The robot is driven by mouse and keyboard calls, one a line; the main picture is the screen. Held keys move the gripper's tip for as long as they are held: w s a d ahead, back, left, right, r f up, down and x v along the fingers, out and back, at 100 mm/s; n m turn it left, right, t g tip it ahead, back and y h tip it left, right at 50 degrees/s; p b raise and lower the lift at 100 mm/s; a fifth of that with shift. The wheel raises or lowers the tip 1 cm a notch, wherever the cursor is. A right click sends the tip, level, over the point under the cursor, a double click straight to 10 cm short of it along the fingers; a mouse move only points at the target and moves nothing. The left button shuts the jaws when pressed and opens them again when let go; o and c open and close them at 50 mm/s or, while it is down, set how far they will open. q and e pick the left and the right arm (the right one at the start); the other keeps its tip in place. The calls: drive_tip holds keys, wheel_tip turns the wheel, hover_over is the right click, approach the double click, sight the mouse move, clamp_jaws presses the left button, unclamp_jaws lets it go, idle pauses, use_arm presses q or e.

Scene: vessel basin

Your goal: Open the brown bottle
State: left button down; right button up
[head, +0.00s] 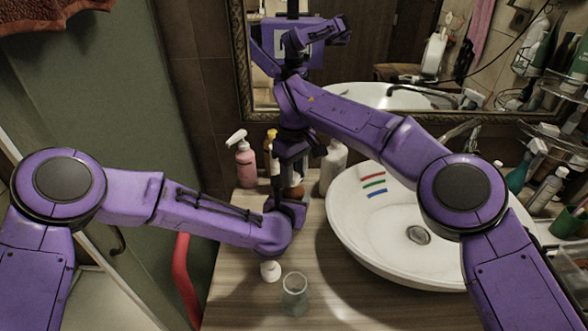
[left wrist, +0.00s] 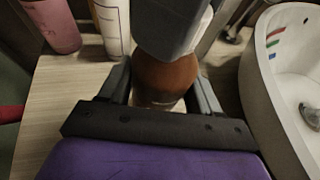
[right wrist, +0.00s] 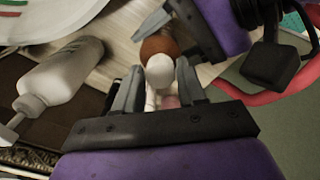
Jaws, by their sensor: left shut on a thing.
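The brown bottle (left wrist: 165,78) stands between the fingers of my left gripper (left wrist: 160,88), which is shut on its body. The bottle also shows in the right wrist view (right wrist: 158,47) and is mostly hidden behind my arms in the head view. My right gripper (right wrist: 160,75) is over the bottle's top, its fingers apart. A white rounded piece (right wrist: 160,68), seemingly the bottle's cap, shows between these fingers with small gaps at its sides. In the left wrist view the right gripper (left wrist: 172,25) covers the bottle's top.
A pink pump bottle (head: 245,163) stands to the left and a white bottle (head: 333,165) to the right. The white basin (head: 385,255) is close on the right. A glass (head: 294,293) and a small white item (head: 270,271) stand at the front of the wooden counter (head: 240,300).

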use_arm(q)
drive_tip(key=shift+s+f, duration=0.25)
drive_tip(key=shift+f, duration=0.25)
use_arm(e)
clamp_jaws()
drive_tip(key=n, duration=1.3)
drive_tip(key=shift+a, duration=0.1)
drive_tip(key=n, duration=0.6)
drive_tip(key=shift+s+a, duration=0.1)
drive_tip(key=n, duration=0.9)
drive_tip(key=shift+s+a, duration=0.1)
drive_tip(key=shift+s, duration=0.1)
drive_tip(key=n, duration=0.6)
drive_tip(key=shift+s+n, duration=0.1)
drive_tip(key=shift+n, duration=0.3)
use_arm(q)
drive_tip(key=shift+r, duration=0.1)
use_arm(e)
drive_tip(key=n, duration=0.2)
drive_tip(key=shift+n, duration=0.4)
use_arm(q)
drive_tip(key=shift+a, duration=0.1)
use_arm(e)
drive_tip(key=n, duration=0.6)
drive_tip(key=shift+r, duration=0.1)
drive_tip(key=n, duration=0.6)
use_arm(q)
drive_tip(key=shift+w, duration=0.1)
use_arm(e)
drive_tip(key=n, duration=0.5)
